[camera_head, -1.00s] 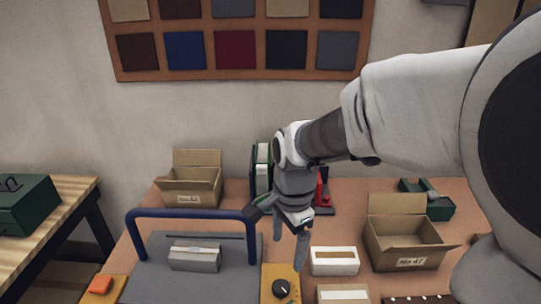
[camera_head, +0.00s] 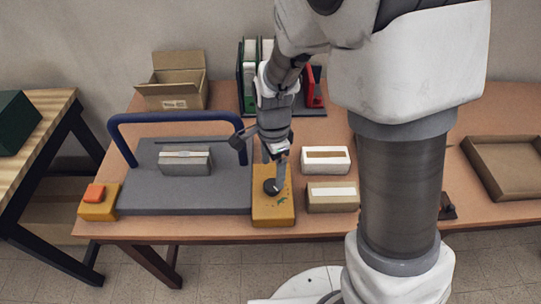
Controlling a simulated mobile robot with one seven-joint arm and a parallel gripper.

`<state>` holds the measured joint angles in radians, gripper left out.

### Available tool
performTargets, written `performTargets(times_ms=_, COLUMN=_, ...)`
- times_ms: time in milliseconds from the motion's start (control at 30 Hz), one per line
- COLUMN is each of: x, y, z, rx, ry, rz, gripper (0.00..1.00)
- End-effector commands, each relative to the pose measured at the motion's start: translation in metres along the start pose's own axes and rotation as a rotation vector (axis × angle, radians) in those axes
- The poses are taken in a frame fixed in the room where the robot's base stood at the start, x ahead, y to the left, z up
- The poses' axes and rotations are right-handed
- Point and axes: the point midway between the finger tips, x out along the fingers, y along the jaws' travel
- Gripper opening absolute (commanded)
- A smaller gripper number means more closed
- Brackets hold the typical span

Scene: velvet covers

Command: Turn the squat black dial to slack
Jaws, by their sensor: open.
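The squat black dial (camera_head: 271,187) sits on top of a yellow box (camera_head: 273,213) at the front edge of the table. Small coloured marks show on the box near the dial. I cannot read which mark the dial points to. My gripper (camera_head: 274,168) points down at the dial, with its fingers apart. One finger is at the dial's upper right and the other at its far left side, partly hidden. I cannot tell whether either finger touches the dial.
A grey plate (camera_head: 210,198) with a blue bar (camera_head: 176,117) and a grey box (camera_head: 184,161) lies left of the yellow box. An orange button (camera_head: 95,193) is at far left. A white box (camera_head: 325,160) and a tan box (camera_head: 331,196) stand close on the right.

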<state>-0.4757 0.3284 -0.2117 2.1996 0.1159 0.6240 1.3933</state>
Motion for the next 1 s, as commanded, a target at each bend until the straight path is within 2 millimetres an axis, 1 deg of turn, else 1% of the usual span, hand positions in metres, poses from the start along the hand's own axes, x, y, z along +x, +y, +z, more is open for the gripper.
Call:
performTargets(times_ms=33, x=0.013, y=0.001, z=-0.001, rx=0.001, ry=0.000, rz=0.005, gripper=0.89)
performTargets(times_ms=100, x=0.026, y=0.001, z=0.000, rx=0.000, ry=0.000, rz=0.005, gripper=0.89)
performTargets(times_ms=200, x=0.041, y=0.001, z=0.000, rx=0.000, ry=0.000, rz=0.003, gripper=0.89)
performTargets(times_ms=300, x=0.051, y=0.001, z=0.000, rx=0.000, ry=0.000, rz=0.002, gripper=0.89)
performTargets(times_ms=433, x=0.058, y=0.000, z=0.000, rx=0.000, ry=0.000, rz=0.001, gripper=0.89)
performTargets(times_ms=700, x=0.059, y=0.000, z=0.000, rx=-0.001, ry=0.000, rz=0.000, gripper=0.89)
performTargets(times_ms=733, x=0.059, y=0.000, z=0.000, rx=-0.001, ry=0.000, rz=0.000, gripper=0.87)
performTargets(times_ms=767, x=0.059, y=0.000, z=0.000, rx=-0.001, ry=0.000, rz=0.000, gripper=0.82)
performTargets(times_ms=900, x=0.059, y=0.000, z=0.000, rx=-0.001, ry=0.000, rz=-0.001, gripper=0.56)
performTargets(times_ms=967, x=0.059, y=0.000, z=0.000, rx=-0.001, ry=0.000, rz=-0.001, gripper=0.46)
performTargets(times_ms=1000, x=0.059, y=0.000, z=0.000, rx=-0.001, ry=0.000, rz=-0.001, gripper=0.38)
